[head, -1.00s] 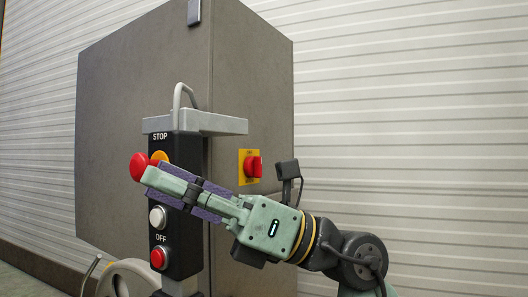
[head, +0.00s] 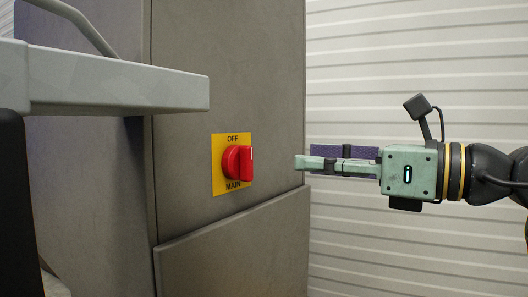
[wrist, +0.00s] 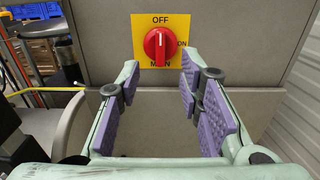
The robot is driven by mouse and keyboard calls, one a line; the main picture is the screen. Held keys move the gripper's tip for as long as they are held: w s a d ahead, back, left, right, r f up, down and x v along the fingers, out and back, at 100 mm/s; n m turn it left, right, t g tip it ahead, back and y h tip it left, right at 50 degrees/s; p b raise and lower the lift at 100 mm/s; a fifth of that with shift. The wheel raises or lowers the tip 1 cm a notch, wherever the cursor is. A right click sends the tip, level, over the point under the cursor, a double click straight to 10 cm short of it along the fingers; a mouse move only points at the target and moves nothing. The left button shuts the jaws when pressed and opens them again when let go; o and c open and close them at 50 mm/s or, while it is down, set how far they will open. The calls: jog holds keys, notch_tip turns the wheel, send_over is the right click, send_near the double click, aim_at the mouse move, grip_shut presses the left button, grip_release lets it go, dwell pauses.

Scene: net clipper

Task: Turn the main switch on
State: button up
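The main switch is a red rotary knob (head: 238,163) on a yellow plate (head: 219,178) on the grey cabinet's face. In the wrist view the knob (wrist: 158,46) stands with its grip upright and its white mark at the top, toward OFF. ON is printed to its right and MAIN below. My gripper (head: 300,163) is to the right of the knob in the head view, level with it and apart from it. In the wrist view my gripper (wrist: 160,66) is open and empty, with the knob appearing between the two fingertips.
The grey cabinet (head: 230,80) has a sloped lower panel (head: 235,250) below the switch. A grey bracket (head: 120,88) juts across the left of the head view. In the wrist view, blue crates (wrist: 35,12) stand at the far left.

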aim_at(251, 155)
jog(key=p+x, duration=0.3)
jog(key=x, duration=0.7)
jog(key=shift+r+p, duration=0.2)
jog(key=shift+p, duration=0.15)
jog(key=shift+w+a+f, duration=0.1)
jog(key=shift+w+a, duration=0.15)
jog(key=shift+a, duration=0.05)
jog(key=shift+c, duration=0.2)
grip_shut()
